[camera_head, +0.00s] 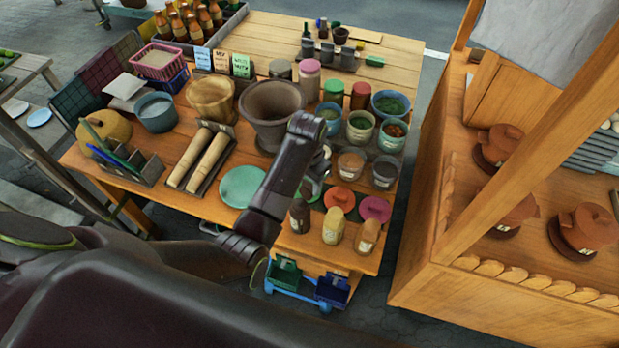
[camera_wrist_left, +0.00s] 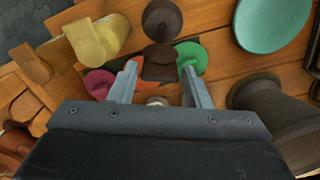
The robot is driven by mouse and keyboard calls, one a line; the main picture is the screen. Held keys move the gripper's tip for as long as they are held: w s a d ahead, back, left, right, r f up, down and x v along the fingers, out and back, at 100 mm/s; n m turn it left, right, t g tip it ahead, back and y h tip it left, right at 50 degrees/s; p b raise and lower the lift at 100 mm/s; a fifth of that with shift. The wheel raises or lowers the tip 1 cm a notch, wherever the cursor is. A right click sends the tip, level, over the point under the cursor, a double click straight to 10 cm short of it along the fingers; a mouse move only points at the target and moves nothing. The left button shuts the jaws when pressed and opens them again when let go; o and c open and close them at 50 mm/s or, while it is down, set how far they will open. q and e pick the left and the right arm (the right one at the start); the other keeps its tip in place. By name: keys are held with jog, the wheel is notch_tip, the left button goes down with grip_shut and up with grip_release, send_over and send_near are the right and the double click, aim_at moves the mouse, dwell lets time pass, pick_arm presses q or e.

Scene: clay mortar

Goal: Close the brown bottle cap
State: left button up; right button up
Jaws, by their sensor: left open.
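The dark brown bottle (camera_head: 299,217) stands at the front left of a row of three squat bottles on the table's front end. In the left wrist view the brown bottle (camera_wrist_left: 162,18) lies ahead, with a flat dark part, seemingly its cap (camera_wrist_left: 160,65), towards me. I cannot tell how far the cap is open. My left gripper (camera_head: 316,182) is behind the bottle and partly hidden by its own arm. In the left wrist view its two fingers (camera_wrist_left: 159,74) are apart, with nothing held between them. My right gripper is out of view.
A yellow bottle (camera_head: 333,225) and a tan bottle (camera_head: 367,236) stand right of the brown one. Orange (camera_head: 340,198) and magenta (camera_head: 375,208) lids lie behind them. A green disc (camera_head: 241,186) and a large brown pot (camera_head: 270,108) are nearby. The table edge is just in front.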

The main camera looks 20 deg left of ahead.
pick_arm(q)
jog(key=c, duration=0.3)
grip_shut()
